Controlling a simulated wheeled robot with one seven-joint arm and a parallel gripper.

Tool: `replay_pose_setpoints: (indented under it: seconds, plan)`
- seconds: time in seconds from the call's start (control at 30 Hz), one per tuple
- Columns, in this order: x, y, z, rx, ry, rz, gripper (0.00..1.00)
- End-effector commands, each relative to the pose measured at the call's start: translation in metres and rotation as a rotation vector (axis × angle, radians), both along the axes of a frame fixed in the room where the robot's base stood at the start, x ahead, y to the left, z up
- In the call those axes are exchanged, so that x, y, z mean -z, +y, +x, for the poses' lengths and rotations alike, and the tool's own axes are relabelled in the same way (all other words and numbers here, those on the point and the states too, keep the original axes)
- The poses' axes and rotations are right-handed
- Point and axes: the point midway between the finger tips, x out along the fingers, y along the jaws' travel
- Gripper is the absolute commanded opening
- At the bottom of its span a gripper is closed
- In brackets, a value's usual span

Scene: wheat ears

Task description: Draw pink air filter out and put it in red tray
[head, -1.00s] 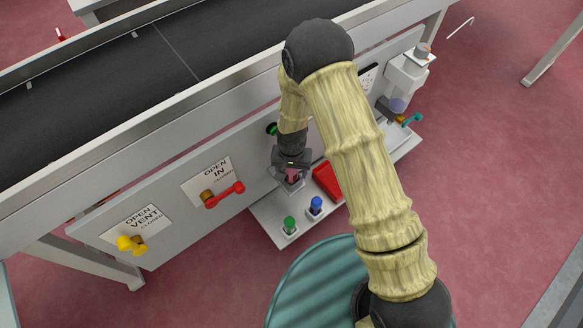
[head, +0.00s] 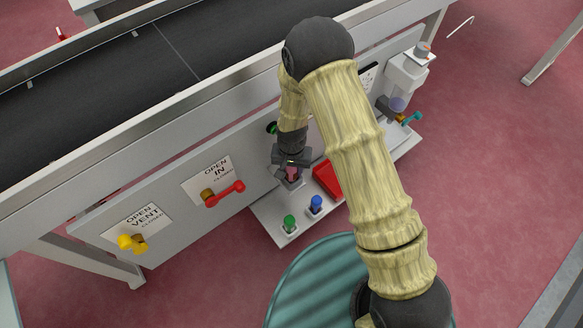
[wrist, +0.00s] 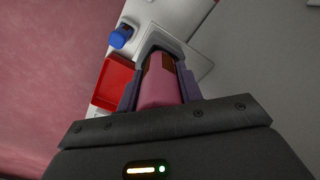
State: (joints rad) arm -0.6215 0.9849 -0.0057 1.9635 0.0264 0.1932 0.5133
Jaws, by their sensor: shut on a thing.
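The pink air filter (wrist: 158,88) shows in the wrist view between the two fingers of my gripper (wrist: 158,92), which is shut on it. In the head view the filter (head: 291,173) is a small pink patch between the jaws of my gripper (head: 290,170). Its lower end is at a pale square holder (head: 291,184) on the shelf; I cannot tell whether it is still inside. The red tray (head: 327,179) lies just right of the gripper, partly hidden by my arm. It also shows in the wrist view (wrist: 113,84), left of the fingers.
A blue-topped part (head: 316,204) and a green-topped part (head: 290,223) stand on the shelf's front. A grey panel with a red handle (head: 225,194) and a yellow handle (head: 132,243) rises behind. A white dispenser (head: 404,80) stands at the right end.

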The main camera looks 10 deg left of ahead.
Motion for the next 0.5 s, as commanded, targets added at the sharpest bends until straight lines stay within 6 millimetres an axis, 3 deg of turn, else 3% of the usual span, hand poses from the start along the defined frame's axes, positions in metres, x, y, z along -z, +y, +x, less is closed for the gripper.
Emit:
replay_pose_setpoints:
  seconds: [0.5]
  plan:
    - [-0.0087, -0.0001, 0.0002, 0.000, 0.000, 0.000, 0.00]
